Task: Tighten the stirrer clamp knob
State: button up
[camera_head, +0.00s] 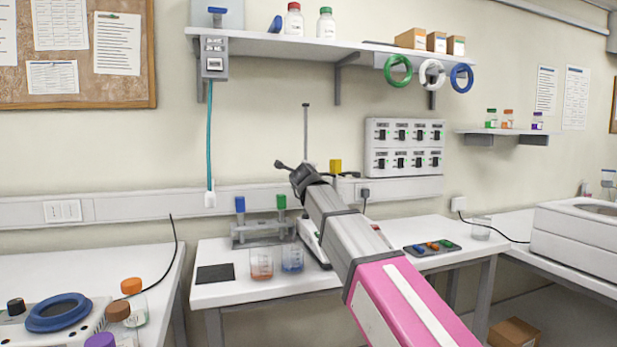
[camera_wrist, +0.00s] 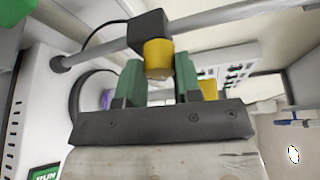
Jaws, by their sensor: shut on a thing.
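The yellow clamp knob (camera_wrist: 158,55) sits on a dark clamp block (camera_wrist: 150,28) on a grey metal rod (camera_wrist: 205,18) in the wrist view. My gripper (camera_wrist: 160,76) has its two green-grey fingers on either side of the knob, shut on it. The knob's front end shows between them. A second yellow part (camera_wrist: 208,88) shows partly behind the right finger. In the head view the stirrer's thin upright rod (camera_head: 306,130) and a yellow part (camera_head: 335,166) show beyond my arm. My arm hides most of the stirrer and my fingertips there.
On the table, two beakers (camera_head: 262,264) (camera_head: 292,258), a tube rack (camera_head: 262,234) and a dark mat (camera_head: 215,273) lie left of my arm. A tray of coloured pieces (camera_head: 432,247) is to the right. A wall shelf (camera_head: 290,44) hangs above.

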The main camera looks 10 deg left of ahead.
jog(key=shift+f, duration=0.1)
jog(key=o, duration=0.9)
jog(key=shift+o, duration=0.2)
jog(key=s+d+r, duration=0.1)
jog(key=s, duration=0.9)
jog(key=shift+s+d+r, duration=0.15)
jog(key=shift+s+d, duration=0.2)
jog(key=shift+d, duration=0.05)
